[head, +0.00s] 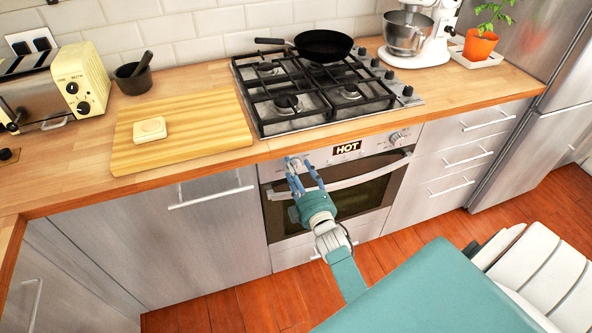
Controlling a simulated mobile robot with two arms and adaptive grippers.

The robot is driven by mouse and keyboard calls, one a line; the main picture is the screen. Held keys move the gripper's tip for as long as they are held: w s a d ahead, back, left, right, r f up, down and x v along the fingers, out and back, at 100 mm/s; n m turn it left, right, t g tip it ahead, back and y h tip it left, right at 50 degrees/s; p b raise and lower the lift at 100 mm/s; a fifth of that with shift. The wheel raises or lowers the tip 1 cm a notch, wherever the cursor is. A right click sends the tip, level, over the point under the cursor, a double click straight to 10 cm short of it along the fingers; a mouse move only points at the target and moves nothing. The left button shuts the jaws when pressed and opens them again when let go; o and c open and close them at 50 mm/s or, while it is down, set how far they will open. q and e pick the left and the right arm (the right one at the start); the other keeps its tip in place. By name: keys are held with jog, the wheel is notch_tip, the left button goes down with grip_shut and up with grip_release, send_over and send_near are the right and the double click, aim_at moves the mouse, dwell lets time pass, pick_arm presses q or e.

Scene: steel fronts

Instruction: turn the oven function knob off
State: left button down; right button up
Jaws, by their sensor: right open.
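The oven (386,190) is built in under the hob, with a steel control panel above its glass door. A round knob (396,139) shows at the right end of the panel. My right gripper (299,166) is open, in front of the panel's left end. Its fingers cover that part, so I cannot tell whether they touch a knob there. Which way any knob is turned is too small to tell. My left gripper is not in view.
The oven door handle (368,176) runs across just below the gripper. Above are the worktop edge and a gas hob (280,120) with a black pan (323,46). A cutting board (205,110) lies left. Steel drawers (455,150) stand right. The floor in front is clear.

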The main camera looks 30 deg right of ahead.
jog(key=v, duration=1.2)
jog(key=shift+a, duration=0.15)
jog(key=shift+w, duration=0.1)
